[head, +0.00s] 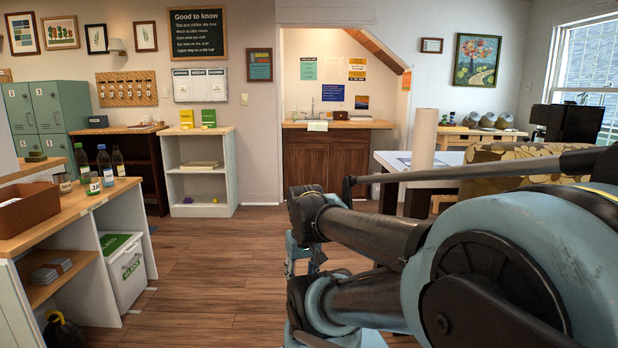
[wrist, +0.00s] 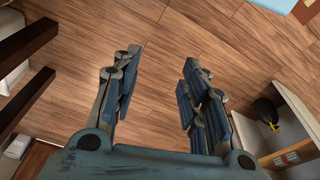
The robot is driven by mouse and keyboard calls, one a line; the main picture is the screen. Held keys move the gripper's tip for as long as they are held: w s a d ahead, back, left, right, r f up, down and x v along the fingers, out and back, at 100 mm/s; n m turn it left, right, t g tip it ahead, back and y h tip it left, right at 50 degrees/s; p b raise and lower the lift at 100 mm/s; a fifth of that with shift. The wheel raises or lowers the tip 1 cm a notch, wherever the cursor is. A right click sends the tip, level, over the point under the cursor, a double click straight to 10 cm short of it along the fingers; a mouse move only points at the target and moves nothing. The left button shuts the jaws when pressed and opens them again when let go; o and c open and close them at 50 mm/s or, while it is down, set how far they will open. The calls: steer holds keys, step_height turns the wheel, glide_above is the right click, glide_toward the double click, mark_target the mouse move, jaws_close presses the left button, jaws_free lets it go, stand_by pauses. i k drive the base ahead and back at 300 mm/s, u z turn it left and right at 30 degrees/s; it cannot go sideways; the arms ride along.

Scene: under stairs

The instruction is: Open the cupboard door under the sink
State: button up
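The cupboard under the sink (head: 325,162) has dark brown wooden doors and stands in the alcove under the stairs, far ahead in the head view. Its doors look shut; handles are too small to make out. The lower right of its front is hidden behind my arm. The sink tap (head: 313,107) stands on its light wooden counter, with a pale cloth (head: 317,126) over the front edge. My gripper (wrist: 157,88) is open and empty in the wrist view, its two fingers wide apart above the wooden floor. It is well away from the cupboard.
The wooden floor (head: 215,255) is clear between me and the cupboard. A white shelf unit (head: 200,185) stands left of the alcove. A counter with bottles (head: 75,208) and a green-lidded bin (head: 123,270) are at left. A white table (head: 384,160) is at right, partly behind my arm.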

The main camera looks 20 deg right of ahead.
mark_target(307, 164)
steer(key=z, duration=0.2)
steer(key=i, duration=1.55)
steer(key=z, duration=0.3)
steer(key=i, duration=1.1)
steer(key=z, duration=0.2)
steer(key=i, duration=4.05)
steer(key=u, duration=0.2)
